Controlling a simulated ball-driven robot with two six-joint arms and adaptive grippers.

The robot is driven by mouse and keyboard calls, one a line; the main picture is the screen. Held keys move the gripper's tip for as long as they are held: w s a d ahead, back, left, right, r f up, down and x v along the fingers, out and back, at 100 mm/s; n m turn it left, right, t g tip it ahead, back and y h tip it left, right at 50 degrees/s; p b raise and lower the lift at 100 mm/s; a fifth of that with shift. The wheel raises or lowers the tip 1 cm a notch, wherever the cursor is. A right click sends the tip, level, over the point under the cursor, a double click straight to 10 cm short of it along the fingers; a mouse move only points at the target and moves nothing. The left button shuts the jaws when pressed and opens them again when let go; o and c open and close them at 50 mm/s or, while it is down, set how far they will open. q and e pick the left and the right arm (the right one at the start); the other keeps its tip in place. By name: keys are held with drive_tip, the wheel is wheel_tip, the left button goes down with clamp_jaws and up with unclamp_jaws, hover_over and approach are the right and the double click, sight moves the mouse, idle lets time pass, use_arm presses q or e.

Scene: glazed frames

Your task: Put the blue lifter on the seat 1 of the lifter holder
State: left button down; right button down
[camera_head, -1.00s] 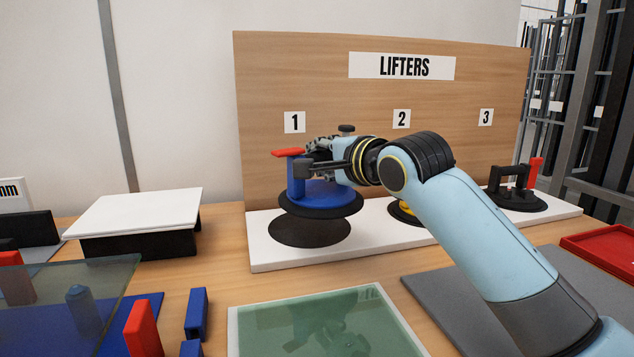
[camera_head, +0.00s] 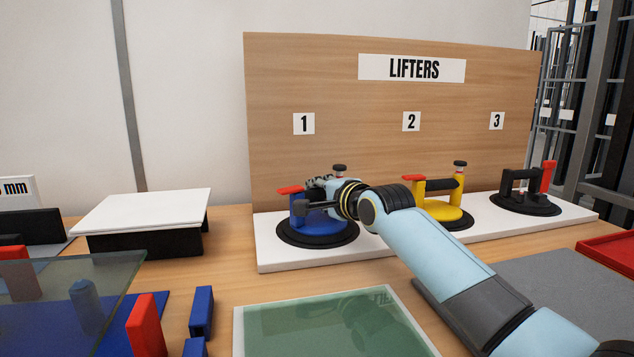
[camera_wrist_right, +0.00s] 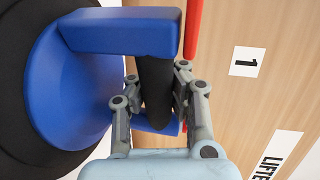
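The blue lifter (camera_head: 325,222), with a blue body, black round pad and red lever, sits at seat 1 of the white lifter holder (camera_head: 300,257), under the number 1 sign. Its pad looks level and down on the holder. My right gripper (camera_head: 310,206) is at its handle. In the right wrist view, the fingers (camera_wrist_right: 153,100) lie on both sides of the black handle bar (camera_wrist_right: 156,75) and look closed on it. The blue body (camera_wrist_right: 65,85) shows there at the left. My left gripper is not in view.
A yellow lifter (camera_head: 440,208) stands at seat 2 and a black one (camera_head: 525,190) at seat 3. A wooden board (camera_head: 350,100) rises behind. A glass pane (camera_head: 330,325) lies in front, with a white-topped stand (camera_head: 145,210) at left and a red tray (camera_head: 610,252) at right.

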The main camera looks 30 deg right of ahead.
drive_tip(key=c, duration=1.8)
unclamp_jaws()
drive_tip(key=shift+s, duration=0.1)
drive_tip(key=o, duration=0.4)
drive_tip(key=s, duration=0.4)
drive_tip(key=s+r+p, duration=0.1)
drive_tip(key=s, duration=0.3)
drive_tip(key=s+r+p, duration=0.1)
drive_tip(key=s, duration=0.2)
drive_tip(key=shift+s+r, duration=0.15)
drive_tip(key=shift+s, duration=0.25)
drive_tip(key=shift+d, duration=0.1)
